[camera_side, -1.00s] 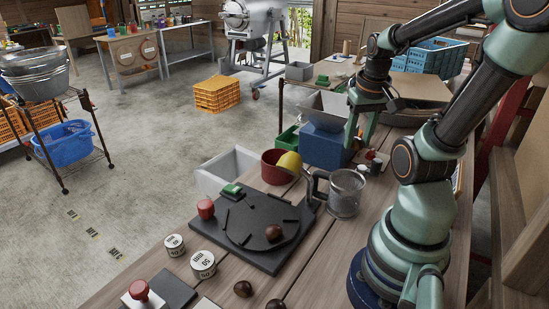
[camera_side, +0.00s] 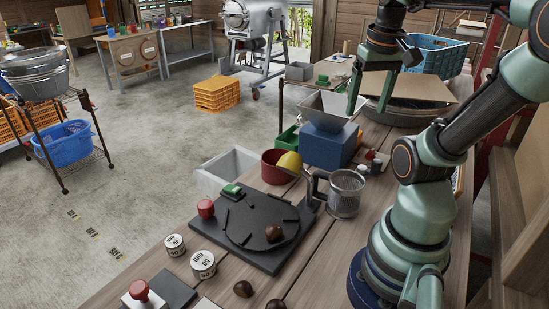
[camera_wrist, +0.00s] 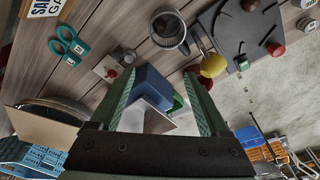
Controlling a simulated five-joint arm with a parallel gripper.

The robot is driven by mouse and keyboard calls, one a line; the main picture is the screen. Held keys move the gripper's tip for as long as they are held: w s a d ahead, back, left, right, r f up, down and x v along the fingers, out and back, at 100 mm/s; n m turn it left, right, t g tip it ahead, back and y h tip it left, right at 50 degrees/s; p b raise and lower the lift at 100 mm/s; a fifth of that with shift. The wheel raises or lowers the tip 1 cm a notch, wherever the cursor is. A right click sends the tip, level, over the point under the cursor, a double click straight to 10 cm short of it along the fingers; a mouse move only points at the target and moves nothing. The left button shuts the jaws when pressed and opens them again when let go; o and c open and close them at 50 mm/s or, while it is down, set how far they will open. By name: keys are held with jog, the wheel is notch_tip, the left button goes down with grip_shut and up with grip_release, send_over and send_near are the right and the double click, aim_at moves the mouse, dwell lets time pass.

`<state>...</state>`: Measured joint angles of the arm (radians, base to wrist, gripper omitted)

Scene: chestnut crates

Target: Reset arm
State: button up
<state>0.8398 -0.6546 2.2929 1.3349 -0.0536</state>
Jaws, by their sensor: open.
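My gripper (camera_side: 369,92) is open and empty in the side view, raised above the back of the table with its fingers pointing down. It hangs above and behind the blue box (camera_side: 328,146), apart from it. In the wrist view the two green fingers of my gripper (camera_wrist: 168,85) are spread wide, with nothing held between them. The blue box (camera_wrist: 153,86) and a grey-white bin (camera_wrist: 160,122) show beyond the fingers.
A black turntable board (camera_side: 254,226) carries a chestnut (camera_side: 274,232). More chestnuts (camera_side: 243,289) lie at the front. A blue crate (camera_side: 437,55) stands behind.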

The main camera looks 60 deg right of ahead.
jog(key=shift+s+a+r, duration=0.1)
jog(key=shift+r, duration=0.65)
jog(key=shift+s+a+r, duration=0.1)
jog(key=shift+r, duration=0.6)
jog(key=w+a+f+n+t, duration=0.2)
jog(key=w+a+n, duration=0.2)
jog(key=a, duration=0.5)
jog(key=w+a+f+n+t+y, duration=0.1)
jog(key=w+a+f+n+t, duration=0.1)
jog(key=w+a+n, duration=0.3)
jog(key=w+a+f, duration=0.1)
jog(key=w+a, duration=0.2)
jog(key=shift+w+a+f, duration=0.2)
jog(key=shift+w+a, duration=0.15)
jog(key=shift+w, duration=0.05)
